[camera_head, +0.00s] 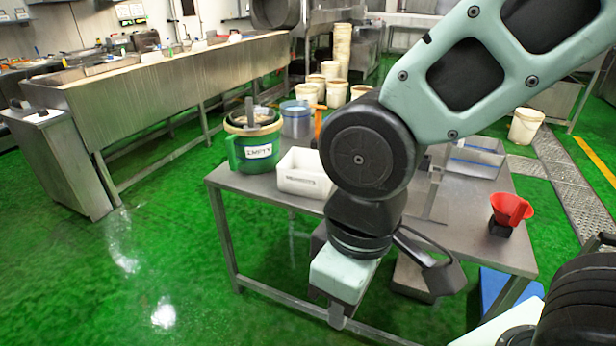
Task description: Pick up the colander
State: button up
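I cannot make out a colander for certain. A red, funnel-like vessel (511,208) stands on a small black base near the right end of the steel table (265,211); whether it has holes is too small to tell. My arm reaches down across the middle of the picture, in front of the table's front edge and left of the red vessel. The lower end of my arm is near the bottom centre, apart from the red vessel. My gripper's fingers cannot be made out clearly there, and I see nothing clearly held.
A green bucket (258,150) and a white bin (303,174) stand on the table's left part. A blue-rimmed container (296,120) is behind them. Grey-blue trays (474,160) lie at the back right. My arm hides the table's middle. Green floor is clear at left.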

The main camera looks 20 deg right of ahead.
aim_at(249, 118)
jog(key=i+j, duration=0.2)
jog(key=i, duration=0.25)
jog(key=i+j+z, duration=0.15)
jog(key=i, duration=0.3)
jog(key=i+j, duration=0.3)
jog(key=i, duration=0.15)
jog(key=i+j+z, duration=0.15)
jog(key=i, duration=0.25)
